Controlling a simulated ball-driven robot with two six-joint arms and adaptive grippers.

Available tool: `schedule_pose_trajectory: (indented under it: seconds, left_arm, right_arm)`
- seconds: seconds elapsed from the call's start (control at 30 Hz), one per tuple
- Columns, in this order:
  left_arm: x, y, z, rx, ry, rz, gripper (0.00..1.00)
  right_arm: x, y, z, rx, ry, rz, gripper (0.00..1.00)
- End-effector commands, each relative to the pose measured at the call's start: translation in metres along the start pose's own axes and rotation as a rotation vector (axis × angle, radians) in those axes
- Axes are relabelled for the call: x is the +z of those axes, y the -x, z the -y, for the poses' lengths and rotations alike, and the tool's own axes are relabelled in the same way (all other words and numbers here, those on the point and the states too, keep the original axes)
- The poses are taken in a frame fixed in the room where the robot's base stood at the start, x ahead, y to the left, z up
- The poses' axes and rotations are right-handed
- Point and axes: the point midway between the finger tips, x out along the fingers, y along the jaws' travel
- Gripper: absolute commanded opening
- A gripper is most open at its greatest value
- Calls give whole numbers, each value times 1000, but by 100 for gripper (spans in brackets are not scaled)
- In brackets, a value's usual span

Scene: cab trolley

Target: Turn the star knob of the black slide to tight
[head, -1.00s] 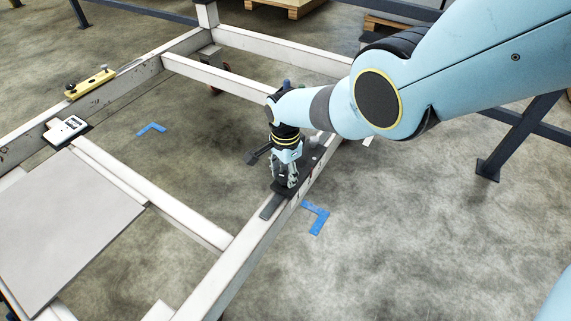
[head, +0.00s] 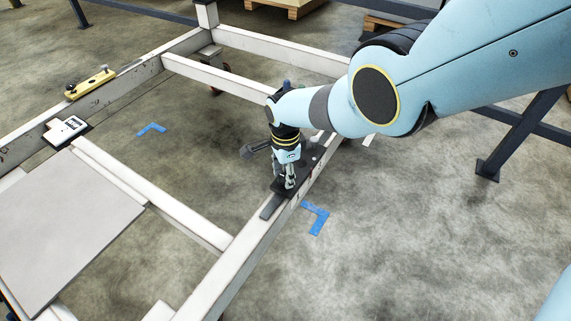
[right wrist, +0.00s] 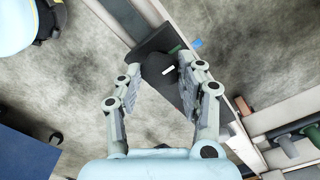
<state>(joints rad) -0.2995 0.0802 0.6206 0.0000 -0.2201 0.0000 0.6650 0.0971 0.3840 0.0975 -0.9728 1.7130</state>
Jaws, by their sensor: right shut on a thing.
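The black slide (head: 308,164) sits on the right-hand white rail of the frame; its dark block also shows in the right wrist view (right wrist: 153,42). Its round black star knob (right wrist: 158,67) carries a short white mark. A green patch shows on the slide beside the knob, up and right of the mark. My right gripper (head: 286,186) points down over the slide. In the head view the gripper hides the knob. My left gripper is not in view.
The white frame rail (head: 235,264) runs on toward the front. A yellow slide (head: 90,83) and a white device (head: 65,130) sit on the left rail. A grey panel (head: 65,225) lies at front left. Blue floor marks (head: 316,217) lie beside the frame.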

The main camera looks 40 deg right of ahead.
Motion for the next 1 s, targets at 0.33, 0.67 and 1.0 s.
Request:
schedule_pose_trajectory:
  seconds: [0.33,0.67,1.0]
  left_arm:
    - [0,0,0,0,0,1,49]
    - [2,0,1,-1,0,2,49]
    - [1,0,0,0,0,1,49]
  right_arm:
    - [0,0,0,0,0,1,61]
    - [0,7,2,-3,0,1,61]
    - [0,47,1,-4,0,2,61]
